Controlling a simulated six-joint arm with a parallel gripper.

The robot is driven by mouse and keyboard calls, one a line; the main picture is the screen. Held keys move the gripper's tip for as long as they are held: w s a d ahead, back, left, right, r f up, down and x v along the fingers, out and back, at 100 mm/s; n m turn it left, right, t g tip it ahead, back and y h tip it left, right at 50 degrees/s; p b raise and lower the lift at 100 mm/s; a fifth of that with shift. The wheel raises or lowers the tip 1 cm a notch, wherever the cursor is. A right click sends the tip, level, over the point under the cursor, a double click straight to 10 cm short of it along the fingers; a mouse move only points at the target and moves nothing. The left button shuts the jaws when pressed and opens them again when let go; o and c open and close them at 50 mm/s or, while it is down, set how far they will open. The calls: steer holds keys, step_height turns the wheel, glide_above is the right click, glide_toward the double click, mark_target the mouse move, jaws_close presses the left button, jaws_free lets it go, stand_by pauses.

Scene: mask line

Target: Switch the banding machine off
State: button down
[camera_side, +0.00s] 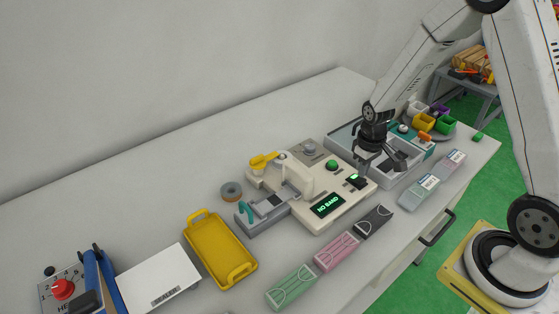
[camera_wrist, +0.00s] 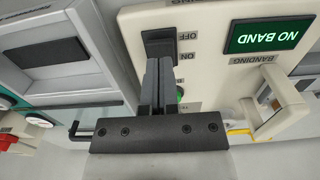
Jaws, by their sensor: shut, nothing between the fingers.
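The cream banding machine (camera_side: 318,205) stands mid-table, its green display (camera_side: 326,205) lit "NO BAND"; the display also shows in the wrist view (camera_wrist: 268,36). A black rocker switch (camera_side: 357,183) sits on the machine's right side. In the wrist view the switch (camera_wrist: 158,42) is next to the words OFF and ON. My gripper (camera_side: 361,166) is over that side of the machine. Its shut, empty fingers (camera_wrist: 157,66) reach toward the switch and cover part of it. I cannot tell whether they touch it. A green part (camera_wrist: 180,93) shows beside the fingers.
A grey compartment tray (camera_side: 395,178) stands close to the machine's right. Green, pink and black packs (camera_side: 337,252) line the front edge.

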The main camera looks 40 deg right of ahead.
mark_target(360, 183)
steer(key=shift+f, duration=1.1)
stand_by(1.1)
steer(key=shift+r, duration=3.5)
steer(key=shift+s+a+r, duration=0.2)
steer(key=shift+a+r, duration=0.15)
steer(key=shift+a, duration=0.1)
steer(key=s+a+r+t, duration=0.2)
steer(key=s+a+r, duration=0.2)
steer(key=s+a, duration=0.3)
steer(key=shift+s+a+r+t, duration=0.3)
steer(key=shift+s+a+r, duration=0.1)
steer(key=shift+a, duration=0.4)
